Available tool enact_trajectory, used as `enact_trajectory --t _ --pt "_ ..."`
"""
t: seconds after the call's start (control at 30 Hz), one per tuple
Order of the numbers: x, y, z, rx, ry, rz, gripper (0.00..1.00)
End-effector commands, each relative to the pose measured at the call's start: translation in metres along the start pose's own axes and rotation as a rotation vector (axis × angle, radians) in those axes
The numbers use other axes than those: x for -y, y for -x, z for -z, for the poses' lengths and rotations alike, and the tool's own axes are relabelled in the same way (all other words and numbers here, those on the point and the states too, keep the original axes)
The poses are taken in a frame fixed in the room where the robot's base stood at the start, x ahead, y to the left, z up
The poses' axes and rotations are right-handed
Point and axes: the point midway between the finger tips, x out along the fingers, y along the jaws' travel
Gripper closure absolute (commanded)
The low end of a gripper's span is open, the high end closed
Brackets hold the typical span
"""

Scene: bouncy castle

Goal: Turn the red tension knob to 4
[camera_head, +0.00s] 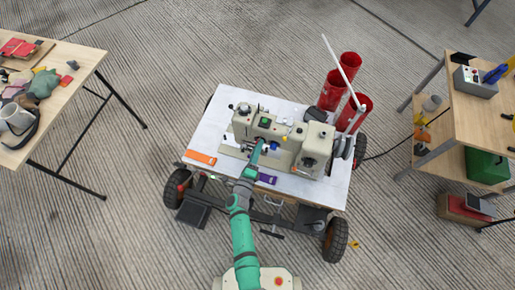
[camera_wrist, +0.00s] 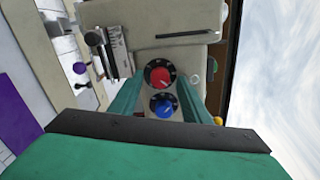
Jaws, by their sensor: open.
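The red tension knob (camera_wrist: 159,75) sits on a dark dial on the machine's panel, in the middle of the wrist view. A blue knob (camera_wrist: 162,106) on a similar dial lies just below it there. My gripper (camera_wrist: 157,92) is open, with one green finger on each side of the knobs. I cannot tell whether either finger touches a knob. The dial numbers and the red knob's setting are too small to read. In the head view my gripper (camera_head: 258,151) is at the front of the beige sewing machine (camera_head: 310,145), and the red knob cannot be made out.
The machine stands on a white wheeled table (camera_head: 225,110). An orange tool (camera_head: 201,158) and a purple tool (camera_head: 267,179) lie along its front edge. Red cylinders (camera_head: 350,65) and a pale pole stand at the back right. Wooden tables flank it left (camera_head: 75,62) and right (camera_head: 480,115).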

Motion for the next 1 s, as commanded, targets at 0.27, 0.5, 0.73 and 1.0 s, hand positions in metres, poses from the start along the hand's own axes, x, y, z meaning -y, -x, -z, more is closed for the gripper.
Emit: enact_trajectory --t 0.27,0.5,0.73,1.0 --pt "-0.001 0.044 0.001 0.0 0.0 -0.003 0.57" --pt "-0.001 0.085 0.001 0.0 0.0 -0.003 0.57" --pt "-0.001 0.104 0.001 0.0 0.0 -0.001 0.57" --pt "-0.001 0.106 0.0 0.0 0.0 -0.001 0.57"
